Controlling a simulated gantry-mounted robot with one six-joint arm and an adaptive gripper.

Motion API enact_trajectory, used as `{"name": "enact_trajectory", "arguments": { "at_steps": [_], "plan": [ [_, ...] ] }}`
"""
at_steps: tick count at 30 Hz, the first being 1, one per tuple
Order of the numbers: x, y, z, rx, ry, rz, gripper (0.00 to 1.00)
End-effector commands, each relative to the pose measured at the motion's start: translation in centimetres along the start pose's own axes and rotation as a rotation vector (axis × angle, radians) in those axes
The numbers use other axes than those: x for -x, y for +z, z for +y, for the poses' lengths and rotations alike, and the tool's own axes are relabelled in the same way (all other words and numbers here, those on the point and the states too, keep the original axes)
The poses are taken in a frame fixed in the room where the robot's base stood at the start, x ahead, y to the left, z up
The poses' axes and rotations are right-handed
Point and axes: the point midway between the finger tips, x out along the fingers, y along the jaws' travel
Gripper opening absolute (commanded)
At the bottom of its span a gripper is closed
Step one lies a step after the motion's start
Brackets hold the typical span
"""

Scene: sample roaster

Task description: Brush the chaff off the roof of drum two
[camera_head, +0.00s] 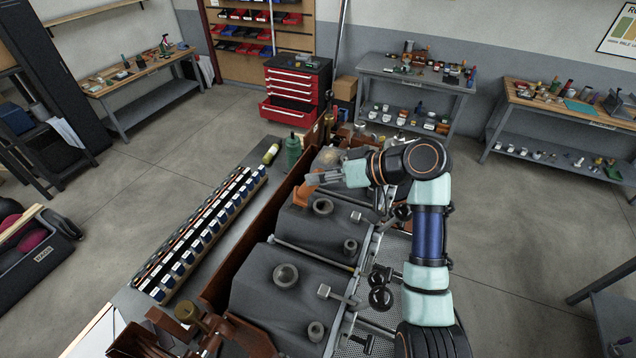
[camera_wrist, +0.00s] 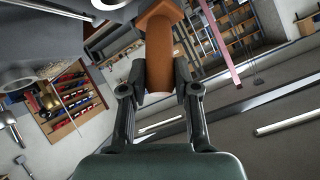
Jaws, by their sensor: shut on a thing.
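My gripper (camera_head: 318,180) is over the row of dark grey drum roofs, at the far end of the middle roof. It is shut on an orange-brown piece (camera_head: 303,194), probably the brush. The wrist view shows this brown piece (camera_wrist: 160,50) between the two fingers, with a pale end near the palm; no bristles can be made out. The middle drum roof (camera_head: 335,228) has round stubs on it; the near roof (camera_head: 262,300) is similar. The far roof is partly hidden by my arm. No number shows, so I cannot tell which is drum two.
A long rack (camera_head: 205,225) of small labelled containers lies left of the drums, behind a rusty-brown upright panel (camera_head: 262,215). A green bottle (camera_head: 292,150) stands at the far end. Levers and black knobs (camera_head: 381,298) stick out on the right.

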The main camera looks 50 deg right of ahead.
Motion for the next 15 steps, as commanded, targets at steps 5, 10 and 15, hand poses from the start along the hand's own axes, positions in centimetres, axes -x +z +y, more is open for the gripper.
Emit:
{"name": "enact_trajectory", "arguments": {
  "at_steps": [5,10,15],
  "plan": [
    [0.0,-0.2,0.3,0.002,-0.001,0.001,0.00],
    [0.1,-0.7,1.2,0.000,0.000,0.001,0.00],
    [0.1,-1.4,2.7,0.000,0.000,0.002,0.00]
  ]
}}
